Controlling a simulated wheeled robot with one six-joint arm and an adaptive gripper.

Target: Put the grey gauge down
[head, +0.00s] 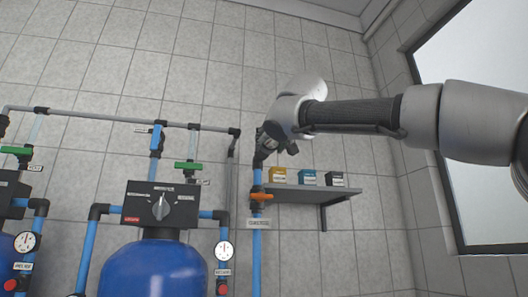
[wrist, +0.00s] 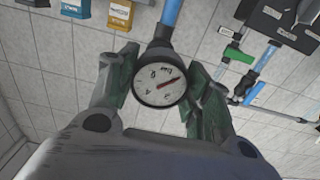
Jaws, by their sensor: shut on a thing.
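The grey gauge (wrist: 160,84) has a round white dial with a red needle and a dark rim. My gripper (wrist: 160,88) is shut on it, with one finger on each side. In the wrist view, its dark stem lines up with the end of a blue pipe (wrist: 172,14) and appears to meet it. In the head view, my gripper (head: 268,142) is at the top of the upright blue pipe (head: 256,240), above an orange valve handle (head: 261,196). The gauge is mostly hidden there by the gripper.
A grey shelf (head: 305,194) with yellow, blue and dark boxes stands just right of the pipe. A blue tank (head: 155,270) with a black control head (head: 160,205), green valves and white dial gauges is to the left. A window (head: 470,130) is at the right.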

